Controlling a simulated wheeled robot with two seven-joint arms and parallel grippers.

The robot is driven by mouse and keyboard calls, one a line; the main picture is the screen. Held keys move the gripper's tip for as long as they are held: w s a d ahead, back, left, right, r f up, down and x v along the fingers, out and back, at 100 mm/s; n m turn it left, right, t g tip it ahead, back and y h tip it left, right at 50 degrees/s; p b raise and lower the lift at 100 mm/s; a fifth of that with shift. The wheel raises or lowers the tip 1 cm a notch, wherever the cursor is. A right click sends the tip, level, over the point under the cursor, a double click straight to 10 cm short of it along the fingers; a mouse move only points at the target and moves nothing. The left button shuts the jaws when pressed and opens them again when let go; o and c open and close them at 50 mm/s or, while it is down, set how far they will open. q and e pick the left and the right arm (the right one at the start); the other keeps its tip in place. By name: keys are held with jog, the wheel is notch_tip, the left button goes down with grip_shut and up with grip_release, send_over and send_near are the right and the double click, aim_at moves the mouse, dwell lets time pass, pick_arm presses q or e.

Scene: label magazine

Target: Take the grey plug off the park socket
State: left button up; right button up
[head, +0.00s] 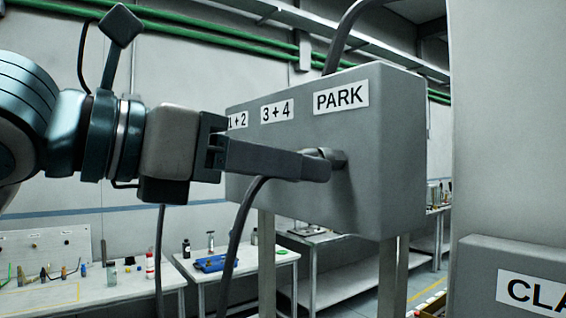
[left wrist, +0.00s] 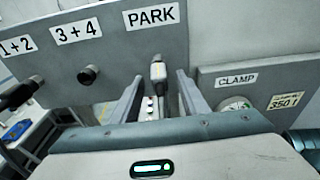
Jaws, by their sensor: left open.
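The grey plug (left wrist: 158,72) sits in the park socket, under the PARK label (left wrist: 152,16) in the left wrist view. In the head view its end (head: 338,157) shows at the box face, partly hidden by my gripper. My left gripper (left wrist: 160,80) is open, with one finger on each side of the plug and a gap visible on both sides. In the head view the left gripper (head: 322,168) reaches in from the left, its fingertips close to the box face. My right gripper is not in view.
The grey box (head: 385,150) also has sockets labelled 3 + 4 (left wrist: 88,75) and 1 + 2, where a dark connector (left wrist: 18,94) sticks out. A dark cable (head: 236,240) hangs below my gripper. A CLAMP panel (left wrist: 270,85) stands right. Benches with tools stand behind.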

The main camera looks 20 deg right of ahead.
pick_arm(q)
grip_shut()
jog(key=shift+a, duration=0.15)
jog(key=shift+s+a+b, duration=0.25)
jog(key=shift+a+b, duration=0.2)
jog(key=shift+a, duration=0.15)
jog(key=shift+f+b+v, duration=0.15)
jog(key=shift+b+v, duration=0.3)
jog(key=shift+v, duration=0.35)
jog(key=shift+f+b+v, duration=0.1)
jog(key=shift+b+v, duration=0.3)
jog(key=shift+v, duration=0.45)
